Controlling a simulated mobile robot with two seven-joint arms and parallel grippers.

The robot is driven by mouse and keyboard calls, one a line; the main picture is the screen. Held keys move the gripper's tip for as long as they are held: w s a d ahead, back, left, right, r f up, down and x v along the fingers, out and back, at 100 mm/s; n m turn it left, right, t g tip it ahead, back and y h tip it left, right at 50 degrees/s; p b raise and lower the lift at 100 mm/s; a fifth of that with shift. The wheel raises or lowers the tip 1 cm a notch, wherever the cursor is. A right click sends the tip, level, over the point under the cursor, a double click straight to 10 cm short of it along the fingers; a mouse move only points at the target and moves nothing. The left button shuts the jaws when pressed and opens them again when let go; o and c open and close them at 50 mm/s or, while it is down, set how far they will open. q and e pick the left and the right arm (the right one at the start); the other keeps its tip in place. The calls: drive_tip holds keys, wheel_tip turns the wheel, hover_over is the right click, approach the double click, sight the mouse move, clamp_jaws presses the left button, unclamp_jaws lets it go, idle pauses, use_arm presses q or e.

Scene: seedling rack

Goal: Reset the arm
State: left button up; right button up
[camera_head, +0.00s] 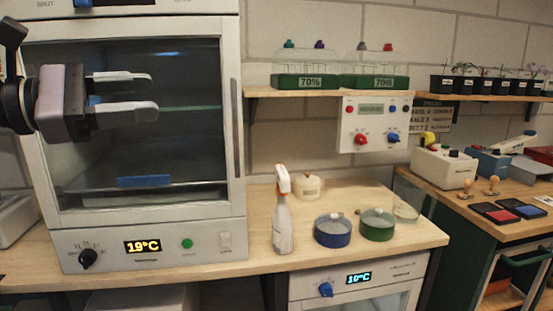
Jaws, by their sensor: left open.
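My left gripper (150,92) comes in from the left edge, in front of the glass door of a white incubator (150,247). Its two pale fingers point right and stand apart with nothing between them. I cannot tell how far the fingers are from the glass. My right gripper is not in this view. The incubator's door looks closed and its display reads 19°C.
On the wooden bench (370,245) are a white spray bottle (283,222), a blue dish (332,232) and a green dish (377,225). A shelf (265,93) above holds two green propagator trays. Seedling pots (440,84) line the right shelf. A second cabinet (300,285) sits below.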

use_arm(q)
drive_tip(key=w+d+f+n+t+h+p, duration=0.1)
drive_tip(key=d+f+n+t+h, duration=0.1)
drive_tip(key=f+n, duration=0.55)
drive_tip(key=w+d+f+n+t+h, duration=0.1)
drive_tip(key=d+f+n+h, duration=0.15)
drive_tip(key=f+n, duration=0.5)
wheel_tip(320, 180, down, 18)
drive_tip(key=s+a+n+t+y, duration=0.25)
drive_tip(key=n+t+y, duration=0.6)
drive_tip(key=n, duration=1.35)
drive_tip(key=s+f+n+g+y+p, duration=0.1)
drive_tip(key=s+f+n+g+y, duration=0.3)
drive_tip(key=s+f+n, duration=0.3)
drive_tip(key=s+f+n+g+y, duration=0.4)
drive_tip(key=s+f, duration=0.8)
drive_tip(key=f, duration=0.6)
drive_tip(key=n+g, duration=0.2)
drive_tip(key=n, duration=0.2)
drive_tip(key=shift+a+f+g+y+p, duration=0.15)
drive_tip(key=shift+a+g+y+p, duration=0.15)
drive_tip(key=shift+g+y+p, duration=0.1)
